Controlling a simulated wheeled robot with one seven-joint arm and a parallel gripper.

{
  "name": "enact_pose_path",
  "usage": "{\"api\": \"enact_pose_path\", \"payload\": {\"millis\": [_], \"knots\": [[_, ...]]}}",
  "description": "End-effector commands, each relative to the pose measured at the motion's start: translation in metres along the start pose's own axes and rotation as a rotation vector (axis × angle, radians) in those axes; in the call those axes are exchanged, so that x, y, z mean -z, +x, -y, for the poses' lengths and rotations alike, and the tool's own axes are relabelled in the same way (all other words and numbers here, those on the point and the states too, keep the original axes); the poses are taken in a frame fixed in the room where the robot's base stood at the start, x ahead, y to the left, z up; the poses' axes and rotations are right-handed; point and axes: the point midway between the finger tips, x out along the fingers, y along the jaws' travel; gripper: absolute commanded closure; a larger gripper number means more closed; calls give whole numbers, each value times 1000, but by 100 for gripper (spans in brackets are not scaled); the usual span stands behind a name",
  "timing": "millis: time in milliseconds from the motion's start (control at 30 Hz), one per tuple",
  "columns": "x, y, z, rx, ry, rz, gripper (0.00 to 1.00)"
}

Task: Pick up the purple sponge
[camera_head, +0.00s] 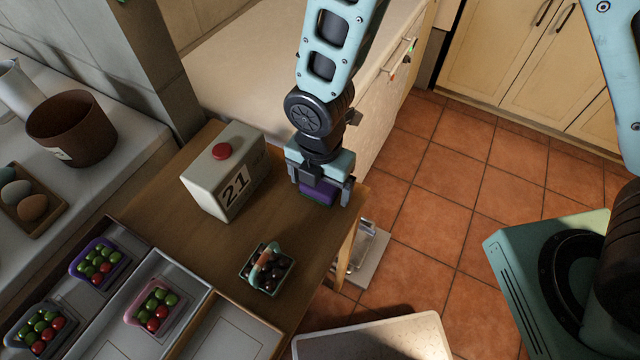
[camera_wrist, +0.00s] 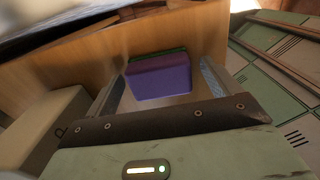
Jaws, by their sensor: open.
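The purple sponge (camera_head: 318,192) lies on the wooden table (camera_head: 180,240) near its right edge, mostly covered by my gripper in the head view. In the wrist view the sponge (camera_wrist: 160,78) is a purple block with a dark green layer along its far side. My gripper (camera_head: 320,190) is over the sponge and points down. In the wrist view its two fingers stand apart, one on each side of the sponge. A gap shows between the sponge and the right finger; contact on the left side is hard to tell.
A box with a red button and the number 21 (camera_head: 224,172) stands just left of my gripper. A small basket of dark round items (camera_head: 284,270) is nearer the front. Trays with small baskets of red and green fruit (camera_head: 154,312) lie at the lower left. Tiled floor is to the right.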

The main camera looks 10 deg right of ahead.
Motion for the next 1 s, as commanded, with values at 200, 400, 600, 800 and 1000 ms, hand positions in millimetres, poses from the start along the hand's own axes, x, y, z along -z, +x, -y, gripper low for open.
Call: {"api": "enact_pose_path", "payload": {"millis": [200, 400, 600, 800, 1000], "knots": [[0, 0, 0, 0, 0, 0, 36], [0, 0, 0, 0, 1, 0, 58], [0, -2, 0, -1, 1, 0, 58], [-1, -26, -1, -5, 1, 1, 58], [-1, -65, -1, -6, 3, 0, 58]]}}
